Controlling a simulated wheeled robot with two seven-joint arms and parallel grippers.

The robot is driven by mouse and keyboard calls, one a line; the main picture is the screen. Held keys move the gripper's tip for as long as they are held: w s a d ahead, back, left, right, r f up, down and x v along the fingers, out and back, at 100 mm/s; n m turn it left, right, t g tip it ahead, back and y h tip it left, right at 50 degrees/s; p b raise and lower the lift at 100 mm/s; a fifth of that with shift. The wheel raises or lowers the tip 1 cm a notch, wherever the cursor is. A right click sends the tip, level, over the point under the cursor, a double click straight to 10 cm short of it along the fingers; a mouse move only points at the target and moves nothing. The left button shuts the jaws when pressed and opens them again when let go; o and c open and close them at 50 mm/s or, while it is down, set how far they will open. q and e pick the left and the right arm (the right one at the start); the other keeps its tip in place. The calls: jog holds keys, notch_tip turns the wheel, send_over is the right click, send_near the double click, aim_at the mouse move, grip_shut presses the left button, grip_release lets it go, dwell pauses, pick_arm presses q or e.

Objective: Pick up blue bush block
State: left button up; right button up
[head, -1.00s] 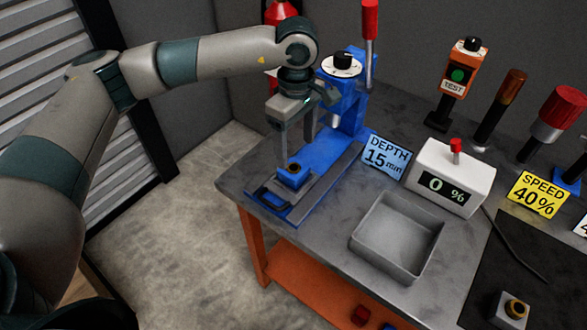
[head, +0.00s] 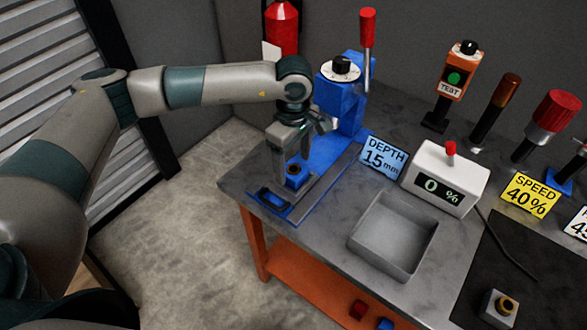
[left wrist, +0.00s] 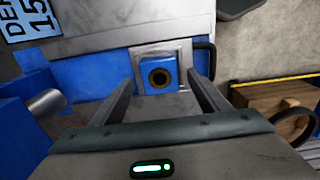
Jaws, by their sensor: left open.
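The blue bush block (head: 296,178) sits on the grey bed of the blue press at the table's left corner. The left wrist view shows it as a blue square (left wrist: 147,69) with a dark, brass-ringed hole, on a light plate. My left gripper (head: 291,174) points down over the block, open, with its fingers around the block's sides. In the left wrist view the open fingertips (left wrist: 160,84) lie to either side of the block, with gaps visible. I cannot tell whether they touch it. My right gripper is not in view.
The blue press column (head: 343,105) with its red-knobbed lever stands close behind the gripper. A DEPTH sign (head: 383,157), a grey tray (head: 392,238) and a white readout box (head: 447,178) stand to the right. A second block (head: 499,307) lies on a dark mat.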

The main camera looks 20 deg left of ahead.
pick_arm(q)
jog(key=shift+f, duration=0.8)
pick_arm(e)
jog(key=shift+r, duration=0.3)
pick_arm(q)
jog(key=shift+c, duration=0.6)
jog(key=shift+r, duration=0.1)
grip_shut()
jog(key=shift+w+r, duration=0.1)
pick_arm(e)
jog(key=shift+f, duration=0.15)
